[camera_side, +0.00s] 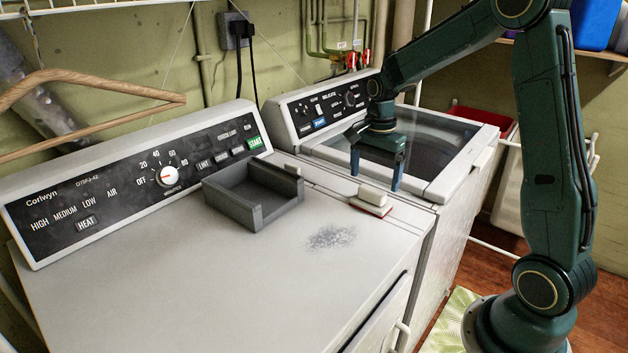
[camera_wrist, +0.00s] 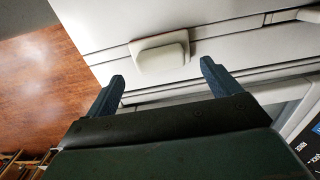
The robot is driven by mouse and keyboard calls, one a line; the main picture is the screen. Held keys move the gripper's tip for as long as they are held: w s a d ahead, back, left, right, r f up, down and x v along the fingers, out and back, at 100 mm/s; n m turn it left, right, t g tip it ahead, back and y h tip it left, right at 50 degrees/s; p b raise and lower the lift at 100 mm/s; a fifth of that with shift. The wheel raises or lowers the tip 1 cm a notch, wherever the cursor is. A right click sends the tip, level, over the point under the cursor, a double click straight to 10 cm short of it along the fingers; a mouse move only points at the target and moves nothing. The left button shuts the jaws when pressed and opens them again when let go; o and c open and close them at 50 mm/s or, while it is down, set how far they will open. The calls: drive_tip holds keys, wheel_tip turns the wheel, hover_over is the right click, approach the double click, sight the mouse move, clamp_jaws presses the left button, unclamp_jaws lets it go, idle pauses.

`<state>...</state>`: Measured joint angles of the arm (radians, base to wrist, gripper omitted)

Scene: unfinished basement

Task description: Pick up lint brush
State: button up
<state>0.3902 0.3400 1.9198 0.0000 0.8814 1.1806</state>
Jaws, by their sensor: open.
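The lint brush (camera_side: 371,198) is a small block with a cream top and a thin reddish edge beneath. It lies flat on the dryer top, near its right edge by the gap to the washer. In the wrist view the brush (camera_wrist: 160,53) shows just beyond the fingertips, roughly centred between them. My gripper (camera_side: 376,180) is open and empty, with blue fingers pointing down. It hangs near the washer's left side, behind the brush in the side view. In the wrist view both fingers of my gripper (camera_wrist: 161,70) are apart, with nothing between them.
A dark grey open tray (camera_side: 252,196) sits on the dryer (camera_side: 200,285) by its control panel. A patch of grey lint (camera_side: 331,237) lies in front of it. The washer (camera_side: 455,170) has a glass lid. A wooden hanger (camera_side: 90,80) hangs at upper left. The front dryer top is clear.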

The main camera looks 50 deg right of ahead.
sight(373, 189)
drive_tip(key=shift+f, duration=2.6)
drive_tip(key=c, duration=0.6)
